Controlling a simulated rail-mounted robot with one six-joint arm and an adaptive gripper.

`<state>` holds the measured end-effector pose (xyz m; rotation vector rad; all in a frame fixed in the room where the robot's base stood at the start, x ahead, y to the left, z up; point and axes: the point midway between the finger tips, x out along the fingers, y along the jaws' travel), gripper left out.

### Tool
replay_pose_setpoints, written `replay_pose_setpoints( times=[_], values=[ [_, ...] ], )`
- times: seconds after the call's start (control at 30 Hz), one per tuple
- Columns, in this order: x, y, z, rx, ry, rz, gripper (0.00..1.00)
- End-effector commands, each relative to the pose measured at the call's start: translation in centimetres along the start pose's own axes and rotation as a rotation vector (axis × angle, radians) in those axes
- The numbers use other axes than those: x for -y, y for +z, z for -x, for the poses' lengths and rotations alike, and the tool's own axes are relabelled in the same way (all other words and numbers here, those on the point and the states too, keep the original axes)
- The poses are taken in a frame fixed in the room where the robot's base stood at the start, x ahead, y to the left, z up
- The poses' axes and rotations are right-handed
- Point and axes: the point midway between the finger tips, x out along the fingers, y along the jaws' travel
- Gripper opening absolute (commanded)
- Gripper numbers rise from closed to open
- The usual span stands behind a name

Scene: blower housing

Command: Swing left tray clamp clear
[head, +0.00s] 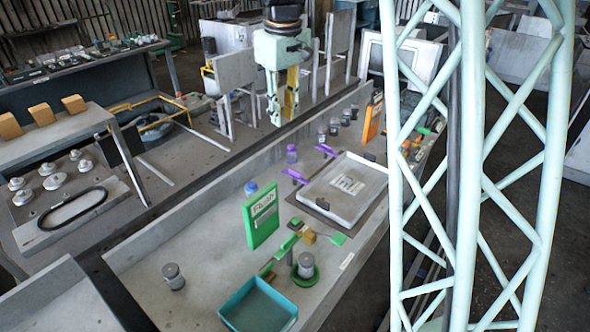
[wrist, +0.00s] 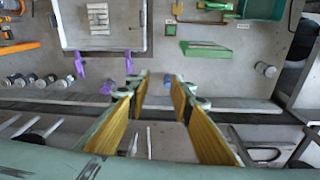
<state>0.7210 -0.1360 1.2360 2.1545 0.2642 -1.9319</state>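A grey tray (head: 345,190) lies on the bench; it also shows in the wrist view (wrist: 149,30). Two purple clamps sit along its rail-side edge: one nearer the green panel (head: 294,175), one farther along (head: 327,151). In the wrist view they are the right purple clamp (wrist: 128,62) and the left one (wrist: 79,65). I cannot tell which the task calls left. My gripper (head: 283,112) hangs above the bench's rail-side edge, apart from both clamps. Its yellow-padded fingers (wrist: 160,85) are spread, with nothing between them.
A green panel (head: 262,216) stands upright left of the tray. A teal bin (head: 258,304), an orange panel (head: 372,117) and several grey cylinders (wrist: 30,79) are also on the bench. Bare bench lies between clamps and green panel.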

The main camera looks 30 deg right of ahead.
Motion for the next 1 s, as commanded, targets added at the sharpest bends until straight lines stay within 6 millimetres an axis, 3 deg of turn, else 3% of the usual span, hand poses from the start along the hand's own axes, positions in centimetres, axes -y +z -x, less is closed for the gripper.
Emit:
replay_pose_setpoints(
  times=[0.5,1.0],
  values=[
    [-5.6,-4.4,-7.8,0.041,-0.021,0.055,0.21],
    [-10.7,-7.2,-16.5,0.076,-0.044,0.108,0.21]
  ],
)
